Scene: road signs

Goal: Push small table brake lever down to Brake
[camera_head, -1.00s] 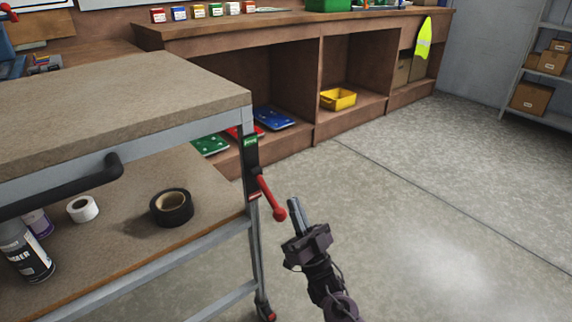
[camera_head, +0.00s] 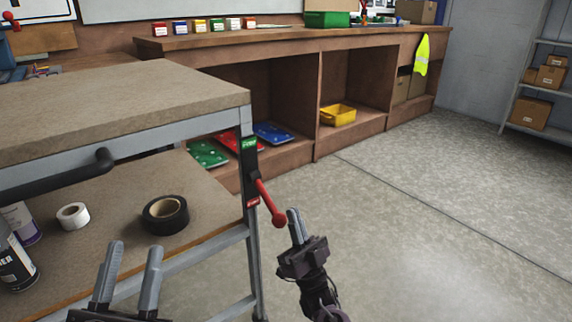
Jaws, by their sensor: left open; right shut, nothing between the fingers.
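The small table (camera_head: 120,98) stands at the left, with a brake plate on its right leg. The plate has a green label (camera_head: 248,144) at its top and a red label (camera_head: 252,202) lower down. The red brake lever (camera_head: 268,200) slants down to the right from the plate and ends in a round knob. My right gripper (camera_head: 295,222) is shut and empty, its fingertips just right of the knob; I cannot tell whether they touch. My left gripper (camera_head: 130,262) is open and empty in front of the lower shelf.
The lower shelf (camera_head: 100,213) holds black tape (camera_head: 165,215), white tape (camera_head: 73,216) and spray cans (camera_head: 14,262). A black handle (camera_head: 60,180) runs along the table's near side. A wooden workbench (camera_head: 290,60) stands behind. The floor at the right is clear.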

